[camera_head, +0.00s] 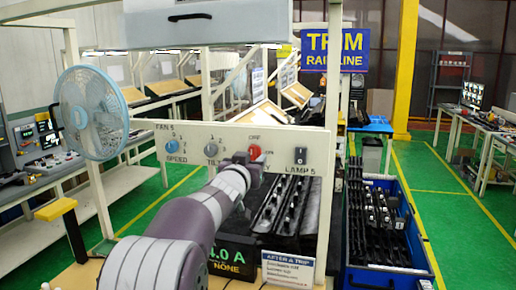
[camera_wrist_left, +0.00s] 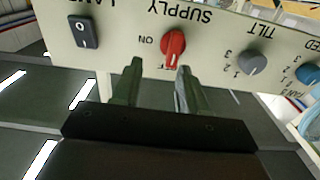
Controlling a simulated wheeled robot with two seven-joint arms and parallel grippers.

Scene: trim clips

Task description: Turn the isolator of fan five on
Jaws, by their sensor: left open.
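The cream FAN 5 panel (camera_head: 190,138) stands ahead and carries a red SUPPLY knob (camera_head: 255,152), the isolator. In the left wrist view, upside down, the red knob (camera_wrist_left: 173,43) has its pale pointer toward the panel's top edge, where the head view shows OFF. ON is printed a quarter turn away. My left gripper (camera_wrist_left: 159,68) is open, with its two fingertips just at the panel's top edge, near the knob and roughly either side of its pointer; contact cannot be told. In the head view my left gripper (camera_head: 242,160) partly covers the panel below the knob.
A blue SPEED knob (camera_head: 172,145), a grey TILT knob (camera_head: 214,143) and a black LAMP switch (camera_head: 300,155) share the panel. A blue-rimmed fan (camera_head: 91,113) stands at left. Below are a card (camera_head: 288,268) and a black rack; a blue crate (camera_head: 420,235) is at right.

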